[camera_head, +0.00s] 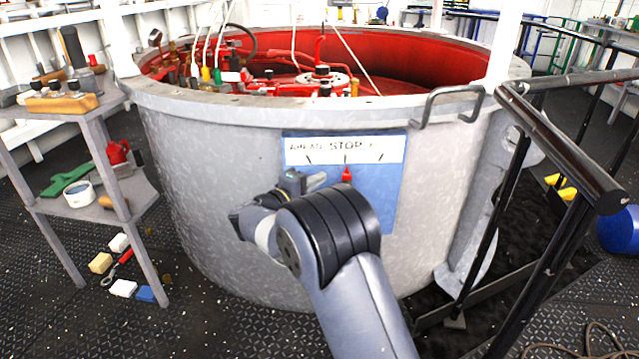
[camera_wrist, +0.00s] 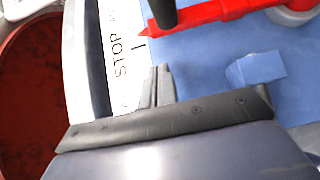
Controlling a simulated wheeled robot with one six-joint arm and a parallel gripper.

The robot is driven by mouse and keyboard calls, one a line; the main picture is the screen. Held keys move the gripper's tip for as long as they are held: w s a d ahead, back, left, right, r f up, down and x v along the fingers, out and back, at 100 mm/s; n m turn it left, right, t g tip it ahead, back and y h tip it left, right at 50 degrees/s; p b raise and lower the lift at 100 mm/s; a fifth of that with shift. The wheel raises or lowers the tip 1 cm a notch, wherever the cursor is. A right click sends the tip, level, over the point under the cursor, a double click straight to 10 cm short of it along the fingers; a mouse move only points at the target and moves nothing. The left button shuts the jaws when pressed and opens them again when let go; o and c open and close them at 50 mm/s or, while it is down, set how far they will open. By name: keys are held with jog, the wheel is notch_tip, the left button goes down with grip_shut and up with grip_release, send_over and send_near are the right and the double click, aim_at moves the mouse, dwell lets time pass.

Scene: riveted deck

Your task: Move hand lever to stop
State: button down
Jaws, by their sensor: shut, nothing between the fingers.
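The hand lever is red (camera_head: 346,174) and sits on a blue panel (camera_head: 378,205) on the side of the grey drum. Its red arm also shows in the wrist view (camera_wrist: 215,11), with a black grip (camera_wrist: 162,14) standing up from it. The lever's pointed tip lies close to the tick by STOP on the white label (camera_head: 372,152); in the wrist view it looks slightly to one side of that tick. My gripper (camera_head: 317,181) is shut and empty, in front of the panel, left of the lever. Its fingers (camera_wrist: 160,84) appear apart from the grip. My arm hides the lever's lower part.
The drum (camera_head: 200,180) has a red interior with rods and fittings. A handle (camera_head: 447,100) projects near its rim. Black railings (camera_head: 565,145) stand at right. A shelf stand (camera_head: 95,205) with tools is at left, with small blocks on the floor beneath.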

jog(key=p+v, duration=0.2)
jog(key=v, duration=0.8)
jog(key=shift+p, duration=0.35)
